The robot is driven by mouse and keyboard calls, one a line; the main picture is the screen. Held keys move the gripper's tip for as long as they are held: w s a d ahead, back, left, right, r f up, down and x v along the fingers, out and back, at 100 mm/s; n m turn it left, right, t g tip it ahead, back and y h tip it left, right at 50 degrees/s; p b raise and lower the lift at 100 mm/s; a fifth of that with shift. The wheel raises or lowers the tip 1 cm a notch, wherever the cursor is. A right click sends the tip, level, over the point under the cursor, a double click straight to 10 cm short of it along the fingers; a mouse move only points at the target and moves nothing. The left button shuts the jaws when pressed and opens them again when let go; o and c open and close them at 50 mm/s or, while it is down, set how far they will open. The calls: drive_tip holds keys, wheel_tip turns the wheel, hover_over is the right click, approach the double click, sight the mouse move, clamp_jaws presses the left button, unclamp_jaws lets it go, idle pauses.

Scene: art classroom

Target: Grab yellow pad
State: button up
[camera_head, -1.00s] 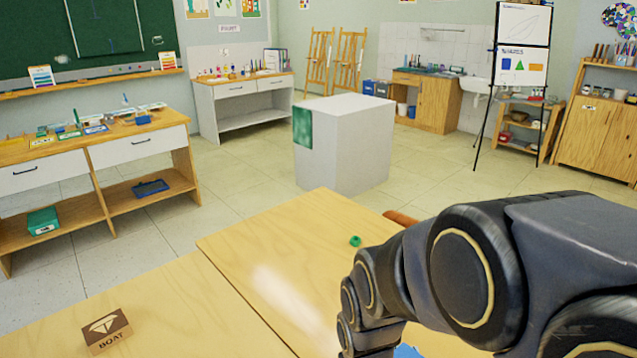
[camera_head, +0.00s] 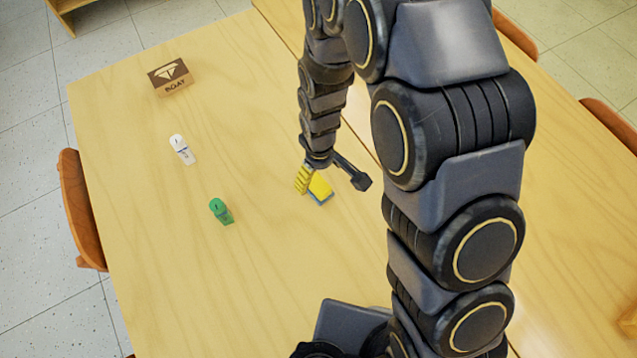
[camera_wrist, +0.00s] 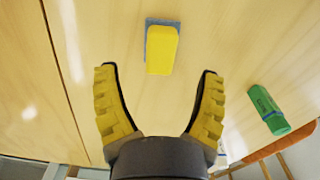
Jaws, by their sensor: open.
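The yellow pad (camera_head: 320,189) has a blue layer along one side and lies on the wooden table. In the wrist view the yellow pad (camera_wrist: 161,50) lies beyond the fingertips, roughly centred between them, with its blue part showing behind it. My gripper (camera_head: 305,178) is above the table, close beside the pad in the head view. In the wrist view my gripper (camera_wrist: 160,88) has its two yellow ribbed fingers spread apart with nothing between them. The pad appears apart from both fingers.
The green item also shows in the wrist view (camera_wrist: 268,109). A wooden block marked BOAT (camera_head: 170,76) is farther back. The table (camera_head: 240,290) is clear in front.

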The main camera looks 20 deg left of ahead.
sight(318, 183)
drive_tip(key=shift+a+f, duration=0.1)
drive_tip(key=shift+f, duration=2.25)
drive_tip(key=c, duration=1.2)
